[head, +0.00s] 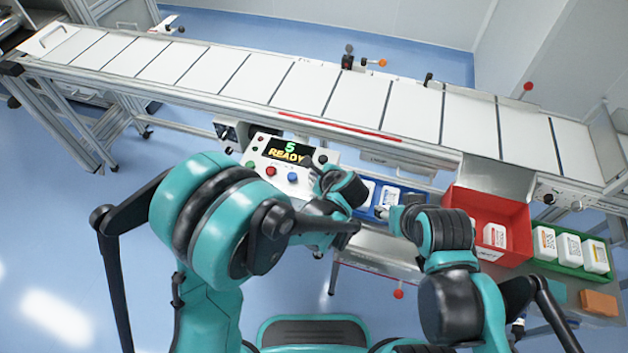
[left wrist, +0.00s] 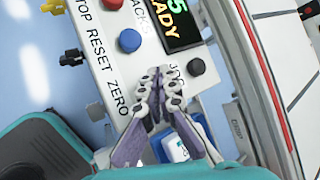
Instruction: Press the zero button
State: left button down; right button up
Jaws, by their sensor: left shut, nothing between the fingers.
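The white control panel (head: 254,151) shows a display (head: 287,151) reading "5 READY". Its red button (head: 271,171) and blue button (head: 292,177) are visible. In the left wrist view the labels STOP, RESET and ZERO run along the panel (left wrist: 103,50), with the blue button (left wrist: 129,40) beside RESET. No button shows beside the ZERO label (left wrist: 118,97); my left gripper (left wrist: 154,78) covers that spot. It is shut and empty, its tips over the panel; contact cannot be told. In the head view it (head: 316,181) is at the panel's right part. My right gripper (head: 384,211) is by the blue tray, its fingers unclear.
A black knob (left wrist: 196,67) is close to the left gripper. The blue tray (head: 400,190) with white packs stands right of the panel, then a red bin (head: 510,218) and a green tray (head: 575,268). The conveyor (head: 300,88) runs behind.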

pick_arm(q)
jog(key=shift+f, duration=0.15)
jog(key=shift+f+b, duration=0.3)
jog(key=shift+b, duration=0.2)
jog(key=shift+f+b, duration=0.6)
jog(key=shift+f, duration=0.05)
dwell(0.6)
jog(key=shift+r, duration=0.15)
jog(key=shift+r+p, duration=0.8)
jog(key=shift+r, duration=0.15)
jog(key=shift+r+p, duration=1.85)
jog(key=shift+r, duration=0.7)
jog(key=shift+f, duration=0.1)
